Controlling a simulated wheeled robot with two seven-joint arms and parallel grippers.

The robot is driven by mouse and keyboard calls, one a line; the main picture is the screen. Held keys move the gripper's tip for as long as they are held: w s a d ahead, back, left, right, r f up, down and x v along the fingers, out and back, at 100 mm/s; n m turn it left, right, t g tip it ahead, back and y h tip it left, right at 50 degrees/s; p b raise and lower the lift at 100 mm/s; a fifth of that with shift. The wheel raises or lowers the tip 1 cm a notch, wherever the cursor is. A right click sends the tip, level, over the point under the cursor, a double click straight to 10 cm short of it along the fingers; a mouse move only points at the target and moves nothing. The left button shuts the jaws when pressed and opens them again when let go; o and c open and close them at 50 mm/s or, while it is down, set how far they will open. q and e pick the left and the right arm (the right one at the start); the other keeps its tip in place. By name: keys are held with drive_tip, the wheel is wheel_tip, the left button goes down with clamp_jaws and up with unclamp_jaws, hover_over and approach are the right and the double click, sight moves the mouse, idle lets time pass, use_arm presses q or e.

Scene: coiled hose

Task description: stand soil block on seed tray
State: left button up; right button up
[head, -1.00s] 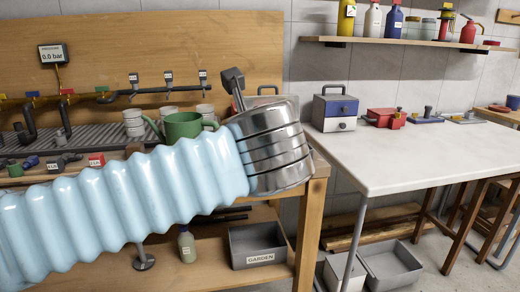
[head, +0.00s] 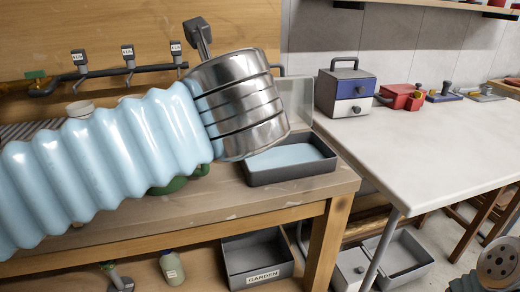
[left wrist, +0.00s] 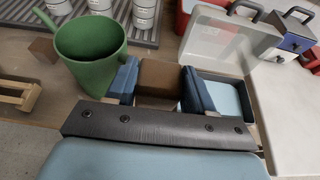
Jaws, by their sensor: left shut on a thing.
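My left gripper (left wrist: 161,84) has its two blue fingers shut on the brown soil block (left wrist: 157,78) in the left wrist view. The seed tray appears to be the dark, shallow tray with a pale blue inside (head: 290,174), on the right end of the wooden bench. It also shows in the left wrist view (left wrist: 232,99), just right of the block and partly behind the right finger. In the head view my ribbed left arm and metal wrist hide the gripper and block. I cannot tell the block's height above the bench.
A green mug (left wrist: 92,52) stands left of the gripper. A clear box (left wrist: 232,38) stands behind the tray. A small brown block (left wrist: 43,47) and a wooden frame (left wrist: 18,94) lie farther left. The white table (head: 430,140) at right has a clear middle.

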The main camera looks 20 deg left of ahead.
use_arm(q)
drive_tip(key=w+d+f, duration=0.1)
drive_tip(key=w+f, duration=0.1)
drive_tip(key=w, duration=0.1)
drive_tip(key=w+d+f, duration=0.2)
drive_tip(key=w+f, duration=0.1)
drive_tip(key=w, duration=0.1)
drive_tip(key=w+d+f+p, duration=0.1)
drive_tip(key=w+f, duration=0.2)
drive_tip(key=w, duration=0.1)
drive_tip(key=shift+w+d+f, duration=0.1)
drive_tip(key=shift+w+d, duration=0.1)
drive_tip(key=shift+d, duration=0.15)
drive_tip(key=shift+w+f, duration=0.15)
drive_tip(key=shift+f, duration=0.1)
drive_tip(key=f, duration=0.2)
drive_tip(key=w+f, duration=0.1)
drive_tip(key=shift+d+f, duration=0.15)
drive_tip(key=shift+d, duration=0.1)
drive_tip(key=shift+s+f, duration=0.1)
drive_tip(key=shift+f, duration=0.3)
drive_tip(key=shift+f+b, duration=0.2)
drive_tip(key=shift+b, duration=0.1)
drive_tip(key=o, duration=1)
